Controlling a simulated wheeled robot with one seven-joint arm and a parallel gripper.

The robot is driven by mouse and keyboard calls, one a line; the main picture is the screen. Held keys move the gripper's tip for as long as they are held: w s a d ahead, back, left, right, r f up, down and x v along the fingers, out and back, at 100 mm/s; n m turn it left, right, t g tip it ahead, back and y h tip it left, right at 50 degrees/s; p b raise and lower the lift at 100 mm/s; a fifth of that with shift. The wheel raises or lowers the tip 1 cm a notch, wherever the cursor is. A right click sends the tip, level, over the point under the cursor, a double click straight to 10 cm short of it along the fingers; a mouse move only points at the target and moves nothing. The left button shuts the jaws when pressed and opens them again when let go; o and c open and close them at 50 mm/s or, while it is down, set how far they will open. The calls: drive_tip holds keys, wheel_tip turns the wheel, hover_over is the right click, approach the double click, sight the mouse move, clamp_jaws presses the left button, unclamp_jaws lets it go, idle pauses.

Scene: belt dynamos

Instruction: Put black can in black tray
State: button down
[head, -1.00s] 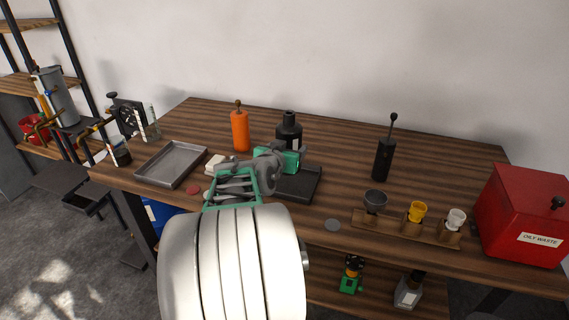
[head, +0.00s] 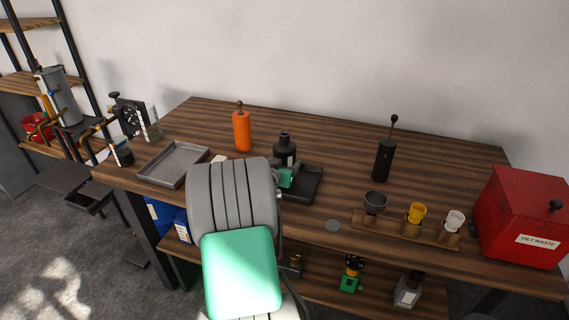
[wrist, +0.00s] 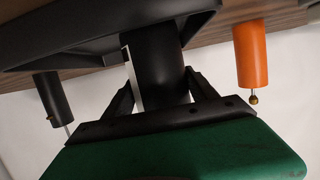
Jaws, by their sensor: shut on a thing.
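The black can (head: 285,150), with a narrow neck and a pale label, stands upright in my gripper (head: 288,174). In the wrist view, the fingers (wrist: 160,88) are shut on the can's dark body (wrist: 160,65) from both sides. The black tray (head: 308,190) lies on the bench under and to the right of my gripper. Its dark underside or rim (wrist: 90,35) spans the top of the wrist view, close to the can. My arm and gripper hide the can's base, so I cannot tell whether it touches the tray.
An orange bottle (head: 241,132) stands behind left, and a tall black bottle (head: 383,160) to the right. A grey metal tray (head: 172,165) lies at left. A wooden rack with cups (head: 405,228) and a red waste bin (head: 522,220) are at right. The bench middle (head: 340,165) is clear.

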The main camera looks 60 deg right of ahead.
drive_tip(key=shift+c, duration=1.3)
unclamp_jaws()
drive_tip(key=shift+f, duration=0.1)
drive_tip(key=shift+a+r, duration=0.15)
drive_tip(key=shift+r, duration=0.1)
drive_tip(key=b+v, duration=0.1)
drive_tip(key=v, duration=1.1)
drive_tip(key=w+a+f+n+t+y, duration=0.2)
drive_tip(key=w+a+n+y, duration=0.3)
drive_tip(key=a, duration=0.6)
drive_tip(key=w+a+f+n+t+y, duration=0.1)
drive_tip(key=w+a+f+n+y, duration=0.15)
drive_tip(key=w+a, duration=0.6)
drive_tip(key=s+a+n+g+y, duration=0.1)
drive_tip(key=s+a+n+y, duration=0.2)
drive_tip(key=a, duration=0.9)
drive_tip(key=s+a+n+g+y, duration=0.1)
drive_tip(key=s+a+n+y, duration=0.3)
drive_tip(key=a, duration=0.9)
drive_tip(key=shift+s+a+r+n, duration=0.3)
drive_tip(key=shift+s+r+n, duration=0.15)
drive_tip(key=shift+s+n, duration=0.5)
